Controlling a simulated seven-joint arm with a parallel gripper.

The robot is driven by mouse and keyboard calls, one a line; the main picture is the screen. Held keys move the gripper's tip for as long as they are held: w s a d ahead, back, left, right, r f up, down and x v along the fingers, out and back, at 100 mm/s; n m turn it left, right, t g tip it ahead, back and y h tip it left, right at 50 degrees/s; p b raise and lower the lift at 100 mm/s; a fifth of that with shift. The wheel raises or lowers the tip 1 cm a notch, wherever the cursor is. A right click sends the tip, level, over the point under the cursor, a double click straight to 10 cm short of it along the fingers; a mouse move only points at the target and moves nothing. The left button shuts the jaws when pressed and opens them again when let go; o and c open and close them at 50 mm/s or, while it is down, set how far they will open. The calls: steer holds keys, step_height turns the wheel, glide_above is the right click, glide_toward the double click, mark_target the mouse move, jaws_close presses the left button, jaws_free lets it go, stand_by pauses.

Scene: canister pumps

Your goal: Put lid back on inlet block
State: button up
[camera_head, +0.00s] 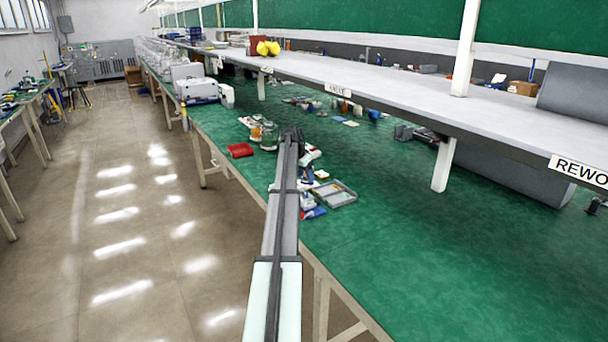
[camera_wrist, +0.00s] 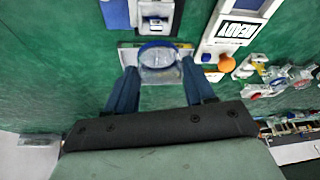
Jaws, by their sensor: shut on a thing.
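In the wrist view, my gripper (camera_wrist: 158,68) has its two dark blue fingers on either side of a clear round piece with a blue rim (camera_wrist: 160,72), which looks like the lid. The fingers are closed on its sides. Just beyond it is a grey and white block (camera_wrist: 155,14), possibly the inlet block, with a light plate (camera_wrist: 128,55) below it. I cannot tell whether the held piece touches the block or plate. In the head view, my arm covers the fingertips and the held piece.
A white unit marked READY (camera_wrist: 238,28) and an orange knob (camera_wrist: 227,63) lie close on the right. In the head view, a red bin (camera_head: 240,150), jars (camera_head: 269,136) and a grey tray (camera_head: 335,194) stand near my arm. The green bench (camera_head: 430,260) is clear at the front right.

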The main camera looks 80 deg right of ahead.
steer(key=shift+f, duration=0.15)
steer(key=shift+f, duration=3.05)
steer(key=shift+f, duration=0.15)
steer(key=o, duration=1.1)
steer(key=shift+o, duration=0.4)
steer(key=shift+o, duration=1.1)
steer(key=shift+r, duration=3.5)
